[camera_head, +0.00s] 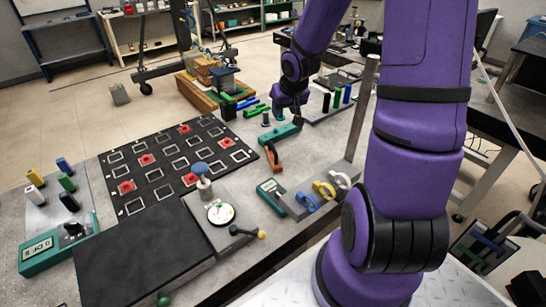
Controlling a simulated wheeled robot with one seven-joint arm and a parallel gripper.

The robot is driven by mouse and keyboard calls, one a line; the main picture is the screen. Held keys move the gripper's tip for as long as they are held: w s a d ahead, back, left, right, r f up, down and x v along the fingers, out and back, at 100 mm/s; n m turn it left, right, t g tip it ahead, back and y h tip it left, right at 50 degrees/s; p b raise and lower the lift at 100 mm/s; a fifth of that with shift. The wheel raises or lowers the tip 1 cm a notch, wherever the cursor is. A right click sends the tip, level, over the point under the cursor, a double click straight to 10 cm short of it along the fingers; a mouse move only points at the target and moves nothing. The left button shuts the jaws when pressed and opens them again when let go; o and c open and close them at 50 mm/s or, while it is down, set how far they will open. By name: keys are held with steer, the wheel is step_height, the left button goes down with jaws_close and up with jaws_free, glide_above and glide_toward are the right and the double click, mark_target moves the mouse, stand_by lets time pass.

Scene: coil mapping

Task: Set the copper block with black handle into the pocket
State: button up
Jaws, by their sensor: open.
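A small copper-brown piece with a black part on it (273,157) lies on the bench right of the black mat; it looks like the copper block with black handle, though it is small in view. The black mat (138,180) carries rows of white-outlined square pockets, several of them with red pieces in them. I cannot tell which pocket the task means. My gripper (293,114) is at the end of the purple arm, over the bench behind the copper-brown piece and apart from it. It is open; its fingertips are small and dark, and I see nothing held.
A teal device (281,133) lies between my gripper and the copper-brown piece. A dial gauge stand (220,212), a black plate (140,255) and tape rolls (325,189) fill the front. Coloured cylinders stand at the left and back right. Wooden blocks (197,92) sit behind the mat.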

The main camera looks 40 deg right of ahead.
steer(key=m+t+y, duration=0.1)
steer(key=m+y, duration=0.1)
glide_toward(273, 146)
steer(key=x, duration=1)
steer(key=shift+s+f, duration=0.1)
steer(key=shift+s, duration=0.2)
steer(key=shift+w+f, duration=0.2)
steer(key=shift+f, duration=0.1)
jaws_close()
